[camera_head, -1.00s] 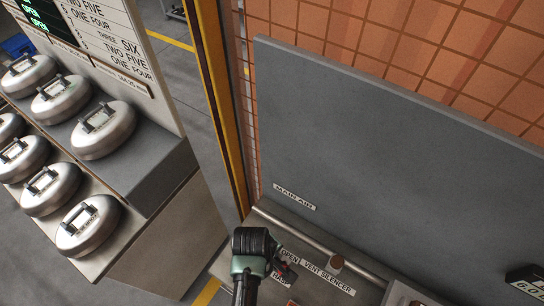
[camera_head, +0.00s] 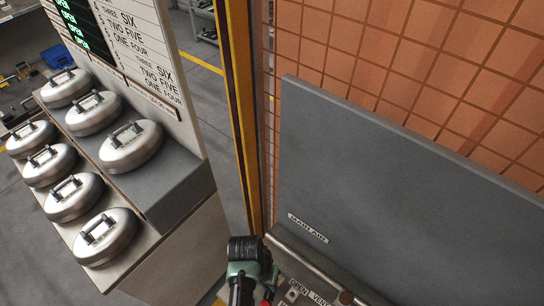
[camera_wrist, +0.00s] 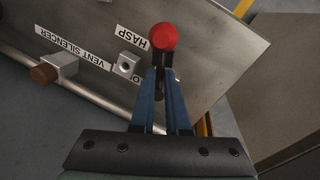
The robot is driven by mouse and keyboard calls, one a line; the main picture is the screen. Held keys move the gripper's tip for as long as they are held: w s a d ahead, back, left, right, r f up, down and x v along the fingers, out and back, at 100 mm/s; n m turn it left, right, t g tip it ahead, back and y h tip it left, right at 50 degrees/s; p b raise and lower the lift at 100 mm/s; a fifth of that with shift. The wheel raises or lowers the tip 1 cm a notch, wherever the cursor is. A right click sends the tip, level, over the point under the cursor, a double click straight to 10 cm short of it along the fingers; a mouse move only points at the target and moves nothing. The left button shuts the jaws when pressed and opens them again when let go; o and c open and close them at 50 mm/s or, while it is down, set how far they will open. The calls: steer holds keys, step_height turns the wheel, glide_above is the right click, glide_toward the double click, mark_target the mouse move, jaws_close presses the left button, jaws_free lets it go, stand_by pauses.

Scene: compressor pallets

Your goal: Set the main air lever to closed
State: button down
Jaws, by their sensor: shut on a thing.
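In the wrist view, my gripper (camera_wrist: 161,76) has its two blue fingers close together on the dark shaft of a lever topped by a red knob (camera_wrist: 163,37). The knob stands just past the fingertips and the lever's base is hidden. In the head view, a MAIN AIR label (camera_head: 308,228) is on the grey upright panel. My gripper (camera_head: 262,283) is below that label at the bottom edge, and only a bit of red shows beside it. I cannot read the lever's setting; an OPEN label (camera_head: 298,287) shows nearby.
A VENT SILENCER label (camera_wrist: 73,46) and a brown knob on a metal block (camera_wrist: 62,67) are beside the lever. A small metal block with a hole (camera_wrist: 127,64) sits by the HASP label.

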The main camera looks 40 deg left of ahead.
steer(key=shift+a+m+g, duration=0.2)
steer(key=shift+a+m, duration=0.1)
steer(key=shift+m, duration=0.75)
steer(key=shift+a+m+g, duration=0.2)
steer(key=shift+a+m, duration=0.05)
steer(key=shift+m, duration=0.8)
steer(key=c, duration=0.9)
jaws_free()
steer(key=shift+r, duration=0.1)
steer(key=shift+a+r+b, duration=0.2)
steer(key=shift+a+r, duration=0.25)
steer(key=shift+r, duration=1.65)
steer(key=shift+a+r+b, duration=0.25)
steer(key=shift+a+r, duration=0.15)
steer(key=shift+r, duration=1.7)
steer(key=shift+a+r+b, duration=0.2)
steer(key=shift+a+r, duration=0.25)
steer(key=shift+r, duration=1.65)
